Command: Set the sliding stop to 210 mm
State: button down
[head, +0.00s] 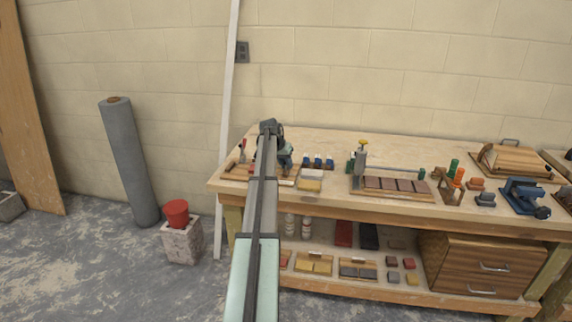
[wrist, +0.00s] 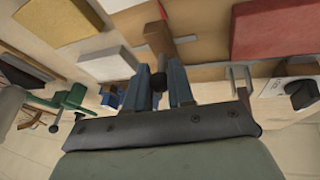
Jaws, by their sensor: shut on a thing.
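My gripper (head: 284,158) is over the left end of the workbench in the head view, where my arm partly hides what lies under it. In the wrist view its two blue-grey fingers (wrist: 160,88) are closed on a small dark knob (wrist: 158,80). A brown piece (wrist: 159,42) lies just beyond the knob. I cannot tell for sure whether the knob belongs to the sliding stop. No 210 mm mark or scale figure is readable. A pale strip (head: 287,183) lies on the bench beside my arm.
A blue tool (head: 524,195) stands at right. The bench's back strip is clear.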

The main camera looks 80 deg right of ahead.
jog(key=shift+w, duration=1.35)
jog(key=c, duration=1)
grip_release()
jog(key=v, duration=1.3)
jog(key=shift+a+r, duration=0.15)
jog(key=shift+r, duration=0.25)
